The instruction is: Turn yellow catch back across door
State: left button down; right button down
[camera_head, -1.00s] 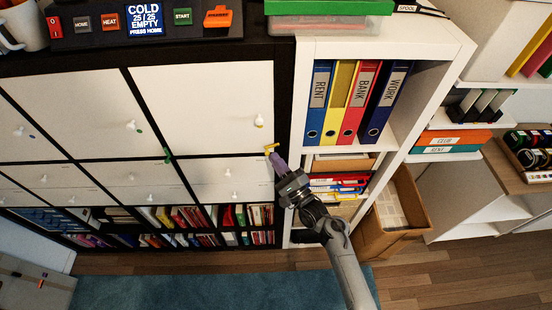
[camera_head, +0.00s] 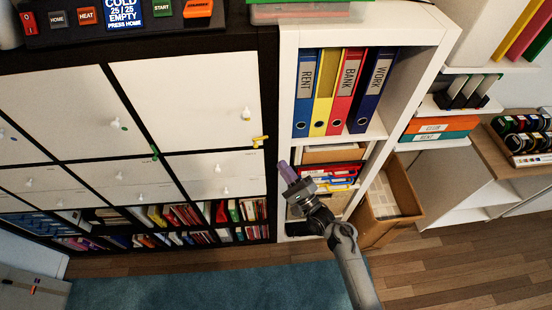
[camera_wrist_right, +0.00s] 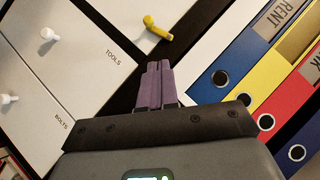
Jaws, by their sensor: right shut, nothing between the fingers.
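The yellow catch (camera_head: 260,141) is at the lower right corner of a white cabinet door (camera_head: 190,100), on the dark frame edge. Its short bar lies roughly level and reaches left over the door's edge. In the right wrist view the yellow catch (camera_wrist_right: 157,28) shows just beyond the fingertips, apart from them. My right gripper (camera_head: 284,165) is shut and empty, its purple fingers together, below and to the right of the catch. It also shows in the right wrist view (camera_wrist_right: 154,68). My left gripper is not in view.
A white shelf with binders (camera_head: 362,88) stands right of the cabinet, behind my right arm. A cardboard box (camera_head: 385,205) is at its foot. White drawers (camera_head: 215,175) lie below the door. Open air lies in front.

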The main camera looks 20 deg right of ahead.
jog(key=v, duration=0.5)
jog(key=shift+s+d, duration=0.2)
jog(key=shift+s, duration=0.2)
jog(key=shift+f, duration=0.1)
